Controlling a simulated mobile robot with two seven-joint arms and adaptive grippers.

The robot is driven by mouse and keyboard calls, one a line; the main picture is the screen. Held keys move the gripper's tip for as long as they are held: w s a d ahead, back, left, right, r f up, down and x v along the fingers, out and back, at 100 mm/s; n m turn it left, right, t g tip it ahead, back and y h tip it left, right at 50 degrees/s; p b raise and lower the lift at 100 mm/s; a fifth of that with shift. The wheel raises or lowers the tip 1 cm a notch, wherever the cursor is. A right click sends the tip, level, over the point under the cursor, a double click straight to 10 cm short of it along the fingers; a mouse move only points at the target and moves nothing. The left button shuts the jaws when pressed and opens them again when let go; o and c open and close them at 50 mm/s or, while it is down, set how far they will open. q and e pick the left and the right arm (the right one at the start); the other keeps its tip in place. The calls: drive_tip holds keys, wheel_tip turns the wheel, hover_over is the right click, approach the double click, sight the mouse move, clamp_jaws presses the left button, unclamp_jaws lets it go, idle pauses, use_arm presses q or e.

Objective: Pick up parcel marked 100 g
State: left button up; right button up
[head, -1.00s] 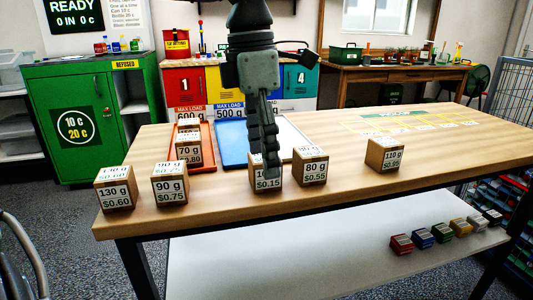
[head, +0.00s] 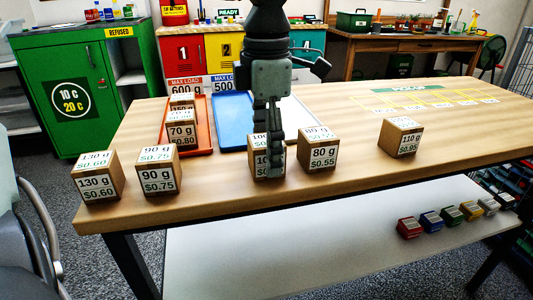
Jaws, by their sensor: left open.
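The parcel I take as the 100 g one (head: 256,163) is a small brown box on the wooden table. Its front label shows only "10" at the left; my gripper hides the rest. My left gripper (head: 273,170) hangs down, fingers pointing at the table, in front of this parcel's right part in the head view. It is open, and the parcel is not visibly gripped. Whether the fingers touch it I cannot tell. My right gripper is not in view.
The 80 g parcel (head: 318,149) stands close on the right, the 110 g parcel (head: 401,137) further right. The 90 g (head: 158,171) and 130 g (head: 97,177) parcels stand left. Behind are an orange tray (head: 202,122) holding parcels, and a blue tray (head: 231,117).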

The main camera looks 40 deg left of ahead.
use_arm(q)
drive_tip(key=shift+f, duration=0.5)
drive_tip(key=c, duration=1.2)
drive_tip(key=shift+c, duration=0.4)
drive_tip(key=shift+r, duration=0.15)
